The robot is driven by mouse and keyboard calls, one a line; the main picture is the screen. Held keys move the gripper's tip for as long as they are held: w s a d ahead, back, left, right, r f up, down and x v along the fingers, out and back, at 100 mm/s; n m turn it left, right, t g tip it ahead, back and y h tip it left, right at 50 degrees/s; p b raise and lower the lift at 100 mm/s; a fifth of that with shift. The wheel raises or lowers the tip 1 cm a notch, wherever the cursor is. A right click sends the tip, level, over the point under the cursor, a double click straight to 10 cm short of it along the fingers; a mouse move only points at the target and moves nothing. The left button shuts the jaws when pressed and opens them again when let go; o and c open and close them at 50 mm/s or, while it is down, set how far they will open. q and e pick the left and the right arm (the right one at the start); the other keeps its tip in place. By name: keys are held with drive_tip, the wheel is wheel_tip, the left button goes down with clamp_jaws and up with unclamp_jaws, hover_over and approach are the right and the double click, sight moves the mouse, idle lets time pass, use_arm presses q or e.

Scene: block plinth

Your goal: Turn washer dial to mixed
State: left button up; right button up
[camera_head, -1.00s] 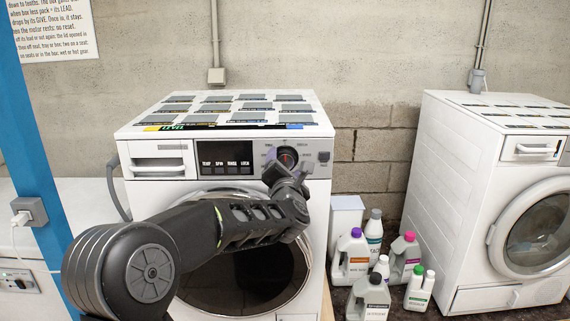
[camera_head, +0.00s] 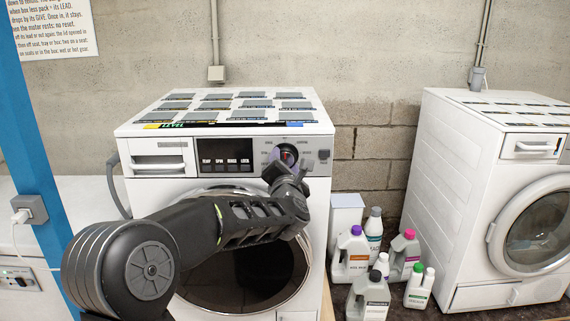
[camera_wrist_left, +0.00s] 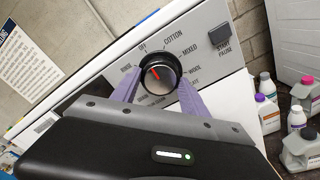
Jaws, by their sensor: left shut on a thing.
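The washer (camera_head: 228,150) stands in the middle of the head view. Its round dark dial (camera_wrist_left: 160,75) has a silver rim and a red pointer mark. In the left wrist view the mark points up and left, roughly between the OFF and RINSE labels. The MIXED label (camera_wrist_left: 190,38) is printed to the upper right of the dial, past COTTON (camera_wrist_left: 173,37). My left gripper (camera_wrist_left: 160,83) is shut on the dial, one purple finger on each side. In the head view the gripper (camera_head: 288,162) partly hides the dial (camera_head: 286,152). My right gripper is not in view.
A start/pause button (camera_wrist_left: 216,37) sits beside the dial's labels. Several detergent bottles (camera_head: 352,255) stand on the floor right of the washer. A second washer (camera_head: 480,200) is farther right. A blue post (camera_head: 40,150) is at the left.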

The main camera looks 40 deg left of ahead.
use_arm(q)
drive_tip(key=shift+m, duration=0.5)
drive_tip(key=m+b, duration=0.1)
drive_tip(key=m, duration=0.1)
drive_tip(key=shift+m, duration=0.3)
drive_tip(key=m, duration=0.3)
drive_tip(key=shift+m, duration=0.3)
drive_tip(key=m, duration=0.4)
drive_tip(key=shift+r+m+p, duration=0.1)
drive_tip(key=shift+m+p, duration=0.2)
drive_tip(key=shift+p, duration=0.05)
drive_tip(key=shift+m+p, duration=0.6)
drive_tip(key=shift+m, duration=1.4)
drive_tip(key=o, duration=1.4)
drive_tip(key=shift+c, duration=0.2)
drive_tip(key=shift+d, duration=0.1)
